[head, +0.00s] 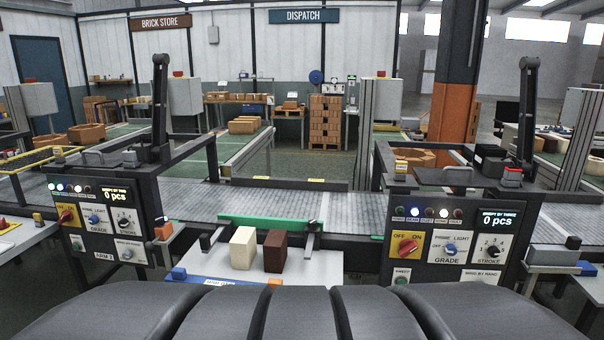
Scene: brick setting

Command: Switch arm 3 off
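The right control panel (450,240) has a small display (499,219) that seems to read "by three" and "0 pcs". Its red rotary switch (408,246) sits on a yellow plate marked OFF and ON; the exact knob position is hard to tell. The left control panel (105,220) has a similar red switch (67,215) and a display reading "0 pcs". Its lower label is "ARM" with a number too small to read surely. The right panel's lower edge is hidden by my dark body. My gripper is not in view.
A white table (310,268) between the panels holds a cream block (243,248) and a dark brown block (275,251). A green bar (265,223) lies behind them, before a grey conveyor (250,200). Black posted arms (527,110) stand above both panels.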

